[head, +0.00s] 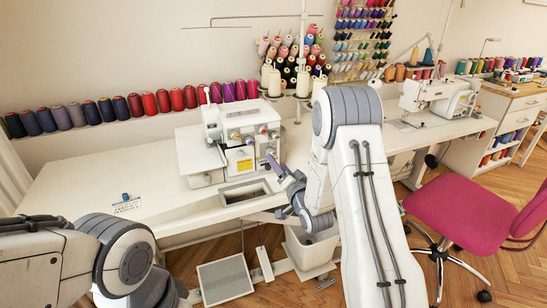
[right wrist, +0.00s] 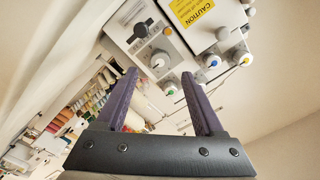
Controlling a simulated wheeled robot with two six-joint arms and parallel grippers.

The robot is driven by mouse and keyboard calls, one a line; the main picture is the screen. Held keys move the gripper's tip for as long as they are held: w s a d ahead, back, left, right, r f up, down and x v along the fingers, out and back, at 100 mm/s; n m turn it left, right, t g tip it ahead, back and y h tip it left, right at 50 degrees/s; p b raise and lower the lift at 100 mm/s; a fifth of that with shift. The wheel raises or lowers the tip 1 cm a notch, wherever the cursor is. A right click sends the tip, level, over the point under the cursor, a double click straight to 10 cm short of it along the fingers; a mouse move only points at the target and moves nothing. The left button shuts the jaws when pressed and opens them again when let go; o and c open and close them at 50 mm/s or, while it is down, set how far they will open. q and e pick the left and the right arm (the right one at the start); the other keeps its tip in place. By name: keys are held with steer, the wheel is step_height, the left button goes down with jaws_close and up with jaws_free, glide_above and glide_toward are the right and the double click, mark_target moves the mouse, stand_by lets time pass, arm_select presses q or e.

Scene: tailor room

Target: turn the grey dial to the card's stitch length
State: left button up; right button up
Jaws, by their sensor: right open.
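The white sewing machine (head: 222,130) stands on the white table, with several knobs on its front. My right gripper (head: 272,163) is open and empty, in front of the machine. In the right wrist view its purple fingers (right wrist: 160,75) point at the panel, and the grey dial shows between and just beyond the tips. They look apart from it. A small white card (head: 127,206) lies on the table at left; its print is too small to read. My left gripper is out of view.
Thread cones (head: 150,104) line the back of the table. Coloured knobs (right wrist: 212,61) sit near the grey dial. A pink chair (head: 465,212) and a second sewing machine (head: 440,97) stand at right. The table's left part is mostly clear.

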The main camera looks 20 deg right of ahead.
mark_target(270, 152)
steer(key=shift+w+a, duration=0.1)
steer(key=shift+w, duration=2.3)
jaws_close()
